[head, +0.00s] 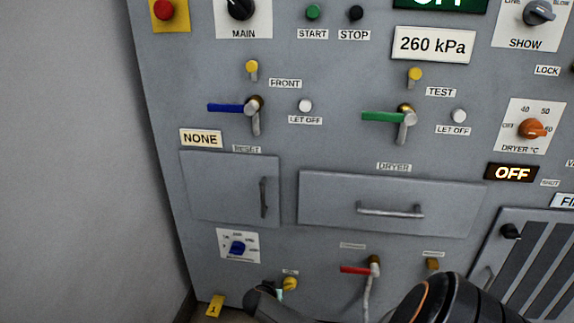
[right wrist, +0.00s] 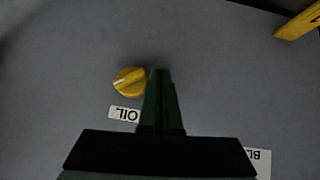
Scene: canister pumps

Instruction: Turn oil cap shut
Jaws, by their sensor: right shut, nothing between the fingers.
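The oil cap (head: 290,284) is a small yellow knob low on the grey panel, just under its OIL label (head: 290,272). In the right wrist view the oil cap (right wrist: 130,82) shows a pale line across its face, and the OIL label (right wrist: 125,115) appears upside down. My right gripper (right wrist: 160,73) is shut and empty, its green fingers together just to the right of the cap in that view. I cannot tell whether they touch it. In the head view my right gripper (head: 280,295) is mostly hidden at the lower edge, close to the cap.
A blue selector knob (head: 238,247) is up and left of the cap. A red-handled valve (head: 358,269) with a hanging pipe is to its right. A yellow tag marked 1 (head: 215,306) is at lower left. A drawer handle (head: 390,210) juts out above.

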